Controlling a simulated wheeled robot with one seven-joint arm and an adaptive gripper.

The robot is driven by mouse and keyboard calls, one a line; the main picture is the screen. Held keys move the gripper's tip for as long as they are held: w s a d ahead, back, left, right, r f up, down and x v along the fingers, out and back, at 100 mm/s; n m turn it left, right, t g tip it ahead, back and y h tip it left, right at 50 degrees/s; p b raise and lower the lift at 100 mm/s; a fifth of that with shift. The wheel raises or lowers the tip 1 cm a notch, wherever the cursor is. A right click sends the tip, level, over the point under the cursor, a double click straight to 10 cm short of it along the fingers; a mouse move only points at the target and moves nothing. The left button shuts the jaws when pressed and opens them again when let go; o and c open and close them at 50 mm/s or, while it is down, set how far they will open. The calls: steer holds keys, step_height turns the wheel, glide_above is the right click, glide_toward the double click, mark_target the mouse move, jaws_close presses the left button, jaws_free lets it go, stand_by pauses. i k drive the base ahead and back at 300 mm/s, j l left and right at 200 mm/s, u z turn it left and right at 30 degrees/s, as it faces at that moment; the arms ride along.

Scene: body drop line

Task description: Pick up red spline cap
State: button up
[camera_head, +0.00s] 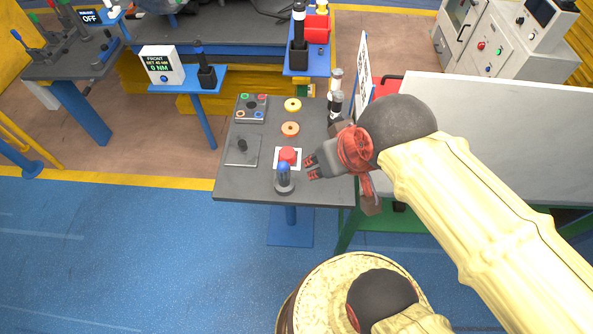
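The red spline cap (288,155) appears to be the red rounded piece on a small white square plate (279,165), near the front of the dark grey table. My gripper (311,167) is just to the right of it, with its fingers pointing left. The two red-and-black fingers look spread apart with nothing between them. The gripper appears apart from the cap, but its height above the table is hard to tell from this view.
Orange (290,129) and yellow (292,105) rings lie behind. A dark plate with a knob (242,149) is left. Dark cylinders (335,103) and a white panel (480,120) stand right.

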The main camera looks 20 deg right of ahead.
mark_target(288, 154)
steer(key=k+z, duration=0.15)
steer(key=z, duration=1.45)
steer(key=j+z, duration=0.1)
steer(key=j, duration=0.3)
steer(key=k+j+z, duration=0.1)
steer(key=j, duration=0.35)
steer(key=j+z, duration=0.1)
steer(key=j, duration=0.3)
steer(key=k+j+z, duration=0.1)
steer(key=j, duration=0.3)
steer(key=k+j+z, duration=0.1)
steer(key=j, duration=0.3)
steer(key=k+j+z, duration=0.1)
steer(key=j, duration=0.3)
steer(key=k+j, duration=0.1)
steer(key=j, duration=1.3)
steer(key=k+j, duration=0.15)
steer(key=j, duration=0.5)
steer(key=i, duration=0.1)
